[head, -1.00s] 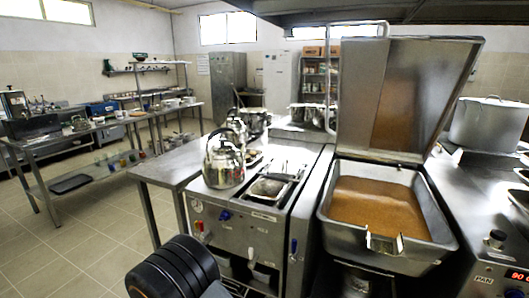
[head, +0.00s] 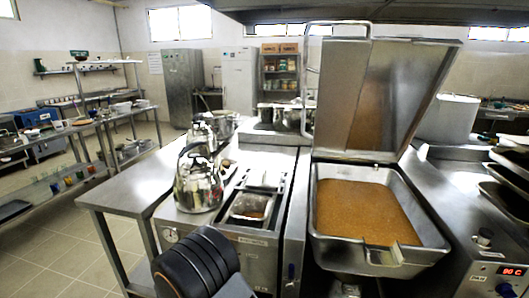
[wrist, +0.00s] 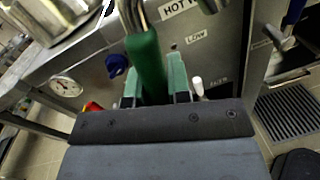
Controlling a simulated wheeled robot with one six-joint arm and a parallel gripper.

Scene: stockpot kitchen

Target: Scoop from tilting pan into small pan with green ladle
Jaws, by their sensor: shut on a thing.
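The tilting pan (head: 432,238) stands at the right of the head view, its tall lid (head: 400,100) raised and a brown food (head: 360,210) spread inside. A small metal pan (head: 250,207) sits in the counter unit to its left, with a little brown in it. In the wrist view, my gripper (wrist: 155,85) is shut on the green ladle (wrist: 147,62), gripping its green handle. The ladle's bowl is not visible. My gripper is in front of the unit's panel with knobs and labels. The head view shows only my dark arm at the bottom, not the gripper.
Shiny kettles (head: 198,185) stand on the counter left of the small pan. A steel table (head: 125,190) adjoins on the left. A control panel with a red display (head: 510,271) and stacked trays (head: 505,175) are at the right. Tiled floor (head: 70,250) is open at left.

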